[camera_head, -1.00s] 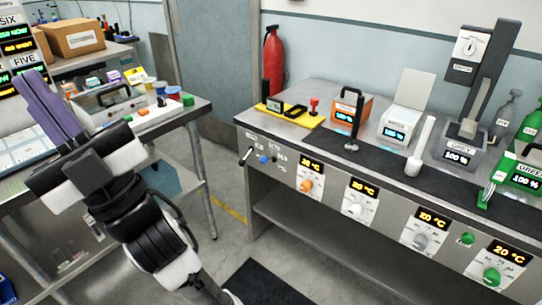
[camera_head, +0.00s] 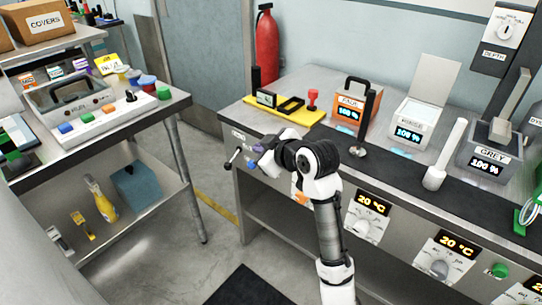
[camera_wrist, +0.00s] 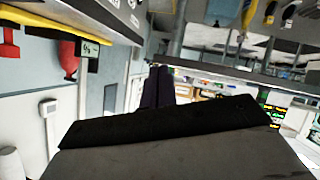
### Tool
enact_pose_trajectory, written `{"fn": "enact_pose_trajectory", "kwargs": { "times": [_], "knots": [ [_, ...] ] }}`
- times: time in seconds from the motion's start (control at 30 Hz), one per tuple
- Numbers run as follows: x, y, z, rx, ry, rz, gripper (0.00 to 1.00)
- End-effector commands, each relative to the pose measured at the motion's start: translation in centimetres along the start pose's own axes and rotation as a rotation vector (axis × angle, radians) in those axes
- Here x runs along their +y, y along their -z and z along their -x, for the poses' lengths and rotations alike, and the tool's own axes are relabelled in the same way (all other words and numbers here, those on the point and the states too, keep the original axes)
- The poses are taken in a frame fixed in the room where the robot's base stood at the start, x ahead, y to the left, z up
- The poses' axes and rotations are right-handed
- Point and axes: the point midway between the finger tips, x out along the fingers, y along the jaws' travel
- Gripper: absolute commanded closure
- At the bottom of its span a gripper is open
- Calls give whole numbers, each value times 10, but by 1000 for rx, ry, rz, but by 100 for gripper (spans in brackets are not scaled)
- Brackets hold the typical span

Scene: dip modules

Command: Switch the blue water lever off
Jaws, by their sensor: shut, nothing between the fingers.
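On the left end of the counter's front panel sits a small blue knob (camera_head: 251,164), which I take to be the blue water lever. A dark lever with a pale tip (camera_head: 232,159) is just left of it. My gripper's purple fingers show close together in the wrist view (camera_wrist: 159,74), with nothing between them. In the head view my wrist is just right of the blue knob and hides part of the panel. The fingertips are not clear there, so I cannot tell whether they touch the knob. The knob is not identifiable in the wrist view.
The counter (camera_head: 300,97) carries a yellow tray (camera_head: 285,110), an orange box (camera_head: 352,108), a white bath (camera_head: 415,120) and a grey bath (camera_head: 488,160). A red extinguisher (camera_head: 267,50) stands behind. A side table (camera_head: 180,98) is on the left, with open floor between.

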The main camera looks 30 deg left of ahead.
Motion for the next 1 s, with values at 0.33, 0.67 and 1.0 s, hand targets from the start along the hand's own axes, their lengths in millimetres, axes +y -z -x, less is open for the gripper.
{"fn": "enact_pose_trajectory", "kwargs": {
  "times": [0.33,0.67,1.0],
  "knots": [
    [-4,-30,3,-78,76,3,100],
    [-4,-30,-2,-76,75,2,100],
    [-8,-33,-63,-78,77,2,100]
  ]
}}
